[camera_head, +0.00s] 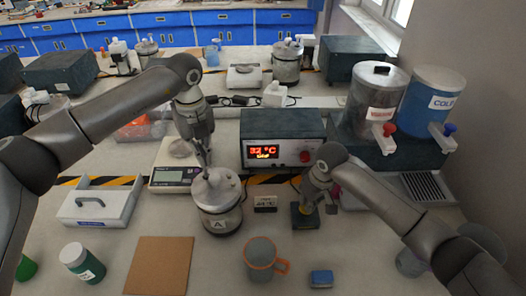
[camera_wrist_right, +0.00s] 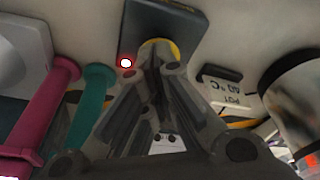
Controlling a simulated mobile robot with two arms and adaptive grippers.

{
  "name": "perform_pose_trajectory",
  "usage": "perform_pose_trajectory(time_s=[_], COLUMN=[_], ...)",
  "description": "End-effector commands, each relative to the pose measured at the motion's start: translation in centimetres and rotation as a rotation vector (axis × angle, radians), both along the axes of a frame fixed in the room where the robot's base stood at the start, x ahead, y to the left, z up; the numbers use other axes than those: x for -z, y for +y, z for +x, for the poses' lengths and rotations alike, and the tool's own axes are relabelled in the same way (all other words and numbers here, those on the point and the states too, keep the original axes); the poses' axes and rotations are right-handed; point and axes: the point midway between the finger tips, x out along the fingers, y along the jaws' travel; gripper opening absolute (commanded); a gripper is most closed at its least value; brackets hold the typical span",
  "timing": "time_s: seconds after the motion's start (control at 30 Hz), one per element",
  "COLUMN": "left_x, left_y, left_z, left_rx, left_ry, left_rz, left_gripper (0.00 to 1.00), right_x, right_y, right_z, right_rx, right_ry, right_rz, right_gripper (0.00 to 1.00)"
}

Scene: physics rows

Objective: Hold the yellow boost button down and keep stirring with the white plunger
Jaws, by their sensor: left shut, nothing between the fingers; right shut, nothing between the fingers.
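The metal pot marked A (camera_head: 220,218) stands in front of the scale. My left gripper (camera_head: 207,165) is shut and points down at the top of its lid. The white plunger is hard to make out there, and I cannot tell whether the fingertips touch it. The yellow boost button (camera_wrist_right: 174,46) shows as a yellow rim on a dark box (camera_wrist_right: 190,15), which also shows in the head view (camera_head: 301,222). My right gripper (camera_wrist_right: 160,68) is shut, with its tips over the button and hiding most of it. A small lamp (camera_wrist_right: 126,63) glows on the box, red around white.
A heater unit (camera_head: 282,128) behind shows 32 °C. A card (camera_head: 265,203) reading POT 40 °C stands between pot and box. Two dispensers (camera_head: 378,95) stand right.

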Motion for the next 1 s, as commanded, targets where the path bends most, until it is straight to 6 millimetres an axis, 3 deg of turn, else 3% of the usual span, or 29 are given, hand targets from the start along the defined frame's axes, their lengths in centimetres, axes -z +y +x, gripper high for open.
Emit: perform_pose_trajectory(time_s=[0.6, 1.0], left_x=[0.1, 1.9], left_y=[0.0, 0.0], left_z=[0.0, 0.0], left_rx=[0.000, 0.000], left_ry=[-0.001, 0.001], left_rz=[0.000, 0.001], left_gripper=[0.00, 0.00], right_x=[0.1, 0.1], right_y=[0.0, 0.0], right_z=[-0.1, -0.1], right_rx=[0.000, 0.000], right_ry=[0.002, 0.003], right_rz=[-0.001, -0.001], right_gripper=[0.00, 0.00])
